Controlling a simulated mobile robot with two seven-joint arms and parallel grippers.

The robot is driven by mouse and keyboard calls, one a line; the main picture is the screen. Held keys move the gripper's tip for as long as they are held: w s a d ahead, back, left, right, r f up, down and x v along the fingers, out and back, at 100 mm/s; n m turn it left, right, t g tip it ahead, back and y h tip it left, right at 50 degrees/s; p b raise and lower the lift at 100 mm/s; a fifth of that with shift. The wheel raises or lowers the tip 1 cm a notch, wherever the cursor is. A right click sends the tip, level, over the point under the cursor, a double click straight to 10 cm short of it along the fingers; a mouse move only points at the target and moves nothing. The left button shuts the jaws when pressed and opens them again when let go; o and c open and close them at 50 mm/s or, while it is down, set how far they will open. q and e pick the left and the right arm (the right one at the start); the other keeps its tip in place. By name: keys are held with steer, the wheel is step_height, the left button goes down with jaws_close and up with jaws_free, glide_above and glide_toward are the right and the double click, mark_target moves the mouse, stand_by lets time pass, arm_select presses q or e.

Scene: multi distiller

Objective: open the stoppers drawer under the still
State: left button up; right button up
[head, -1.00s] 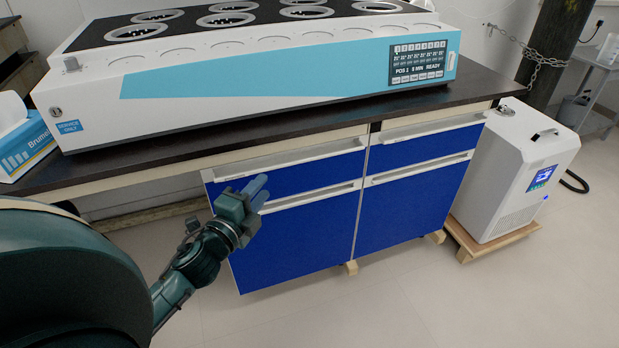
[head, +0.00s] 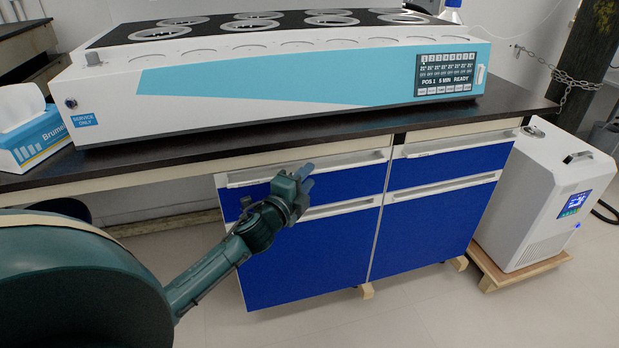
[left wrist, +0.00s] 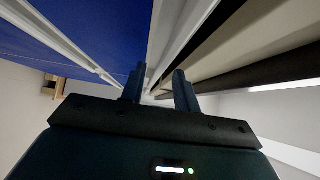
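The still (head: 330,95), a long white and light-blue unit, stands on the dark bench top. Under it are two blue upper drawers with pale handle rails: the left upper drawer (head: 345,180) and the right upper drawer (head: 440,167). Both look shut. Their labels are too small to read, so I cannot tell which holds stoppers. My left gripper (head: 304,172) is in front of the left upper drawer, close to its handle rail (head: 350,161). In the left wrist view its fingers (left wrist: 158,88) are apart, with a pale rail running ahead between them; contact is unclear. My right gripper is not in view.
Blue lower fronts (head: 310,260) with their own rail lie below the upper drawers. A tissue box (head: 35,140) sits at the bench's left end. A white chiller (head: 540,200) stands on a wooden base at the right. The floor in front is clear.

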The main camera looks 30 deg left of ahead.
arm_select(q)
steer(key=shift+w+a, duration=0.1)
steer(key=shift+w, duration=0.85)
jaws_close()
